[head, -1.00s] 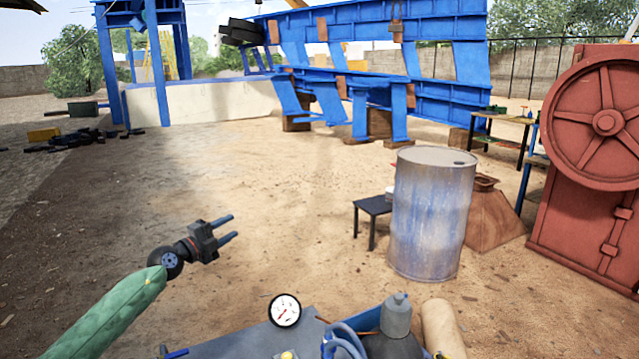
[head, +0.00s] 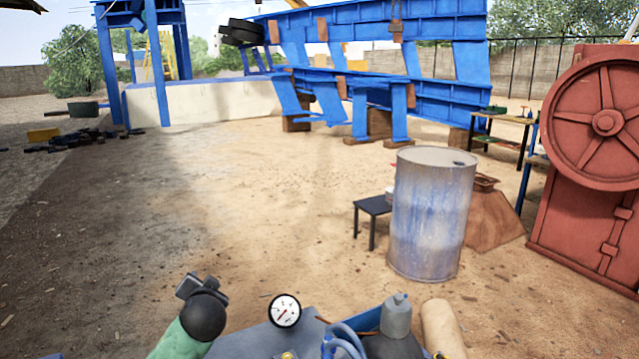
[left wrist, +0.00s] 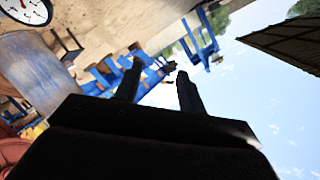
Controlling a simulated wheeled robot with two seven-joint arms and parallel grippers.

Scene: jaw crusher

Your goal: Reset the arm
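My left arm, in a green sleeve (head: 180,340), comes in at the bottom left of the head view. My right gripper is in neither view.
A blue-grey drum (head: 432,215), a small dark table (head: 374,208) and a red flywheel machine (head: 600,150) stand at right. Open sandy ground (head: 230,200) lies ahead.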

